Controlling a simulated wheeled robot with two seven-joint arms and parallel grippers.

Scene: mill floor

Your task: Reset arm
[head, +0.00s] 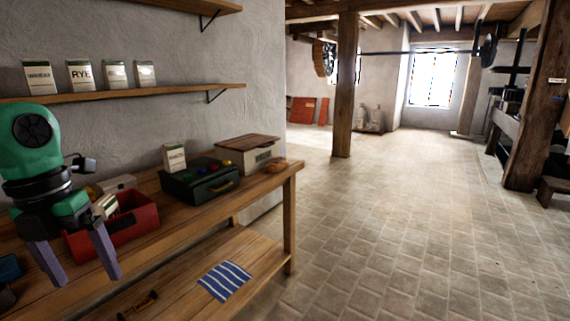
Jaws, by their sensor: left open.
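My left gripper (75,262) hangs at the left of the head view, in front of the wooden workbench (258,187). Its two purple-grey fingers are spread apart and point down, with nothing seen between them. Behind it, partly hidden by the gripper, is a red open bin (135,222) on the bench, with a small packet (105,206) at it. My right gripper is not in view.
On the bench stand a dark green case (200,182), a packet (174,158) and a lidded box (248,152). A striped cloth (224,281) lies on the lower shelf. A wall shelf (170,91) holds several packets. Stone floor (400,230) to the right is clear, beyond which stand wooden posts (345,90).

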